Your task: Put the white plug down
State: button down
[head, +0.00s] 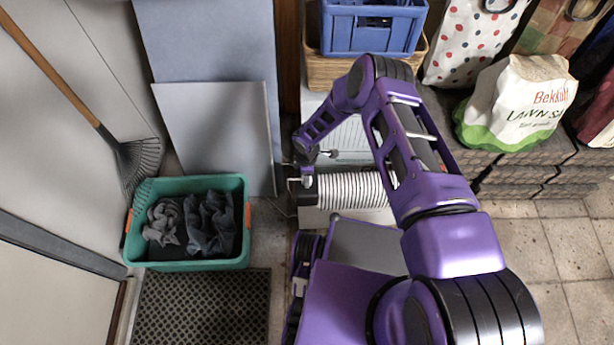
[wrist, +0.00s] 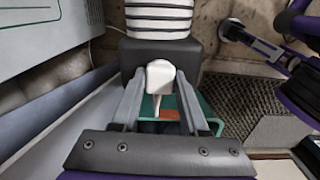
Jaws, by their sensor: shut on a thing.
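In the wrist view the white plug (wrist: 160,76) sits between the two grey fingers of my gripper (wrist: 160,88). The fingers are shut on it, and a thin pale part of the plug points down between them. In the head view my gripper (head: 307,172) is over the dark left end of a white ribbed coil (head: 350,190). The plug is small there and hard to make out. In the wrist view the coil (wrist: 159,18) and its dark block lie just beyond the plug. I cannot tell whether the plug touches the block.
A green bin (head: 190,264) with dark cloths stands left, beside a dark mat (head: 205,305). A grey panel (head: 215,125) leans behind it. A blue crate (head: 370,30) is at the back. A lawn-seed bag (head: 520,100) rests on stacked slabs at right. Tiled floor at right is clear.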

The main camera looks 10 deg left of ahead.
jog(key=shift+c, duration=2.1)
grip_release()
notch_tip(320, 180, up, 12)
jog(key=p, duration=0.2)
